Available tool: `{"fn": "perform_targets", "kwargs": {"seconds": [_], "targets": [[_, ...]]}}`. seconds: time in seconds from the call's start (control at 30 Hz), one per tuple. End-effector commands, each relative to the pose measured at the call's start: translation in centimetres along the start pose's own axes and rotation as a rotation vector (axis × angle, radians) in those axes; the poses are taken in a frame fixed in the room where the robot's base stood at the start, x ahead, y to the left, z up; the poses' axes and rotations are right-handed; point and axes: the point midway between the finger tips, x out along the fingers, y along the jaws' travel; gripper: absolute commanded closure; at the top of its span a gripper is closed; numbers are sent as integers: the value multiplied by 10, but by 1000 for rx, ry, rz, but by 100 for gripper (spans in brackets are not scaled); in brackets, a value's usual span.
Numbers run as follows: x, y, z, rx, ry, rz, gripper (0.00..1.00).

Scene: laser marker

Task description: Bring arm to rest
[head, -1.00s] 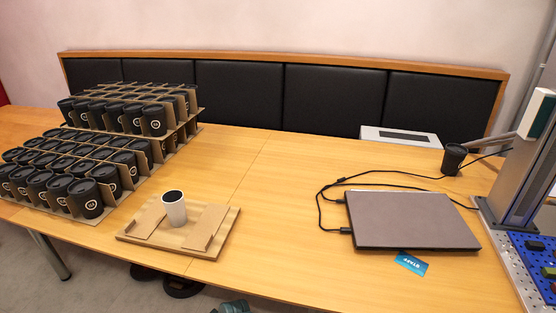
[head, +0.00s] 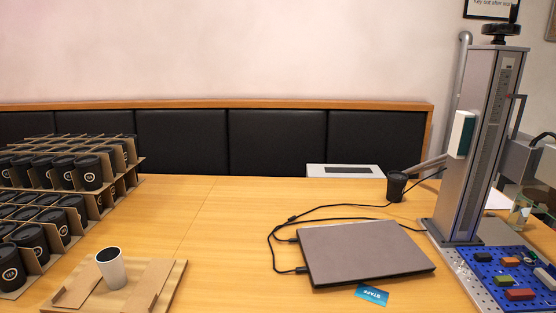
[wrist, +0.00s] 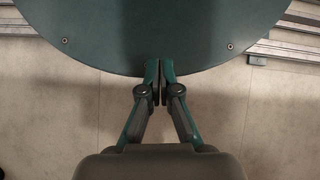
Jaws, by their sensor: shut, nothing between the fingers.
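My gripper (wrist: 159,90) shows in the wrist view with its two fingers together and nothing between them. The fingertips lie in front of the edge of a dark green round surface (wrist: 155,35). Below that surface is a pale floor (wrist: 65,110). My gripper and arm are not seen in the head view.
The wooden table (head: 215,225) holds stacked dark cups (head: 85,172) at left, a white cup (head: 110,268) on a wooden board (head: 170,290), a closed laptop (head: 365,252) with cables, and a dark cup (head: 396,186). A grey column machine (head: 485,140) stands at right beside a blue board (head: 510,275).

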Motion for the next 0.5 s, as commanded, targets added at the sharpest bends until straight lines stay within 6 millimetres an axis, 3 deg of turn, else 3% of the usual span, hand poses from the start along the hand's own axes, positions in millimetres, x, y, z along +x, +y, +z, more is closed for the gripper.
{"fn": "perform_targets", "kwargs": {"seconds": [0.13, 0.2, 0.5], "targets": [[19, 15, 34, 99, -95, -15, 100], [-1, 13, 40, 89, -74, -11, 100], [-48, 11, 66, 85, -21, -8, 100]]}}
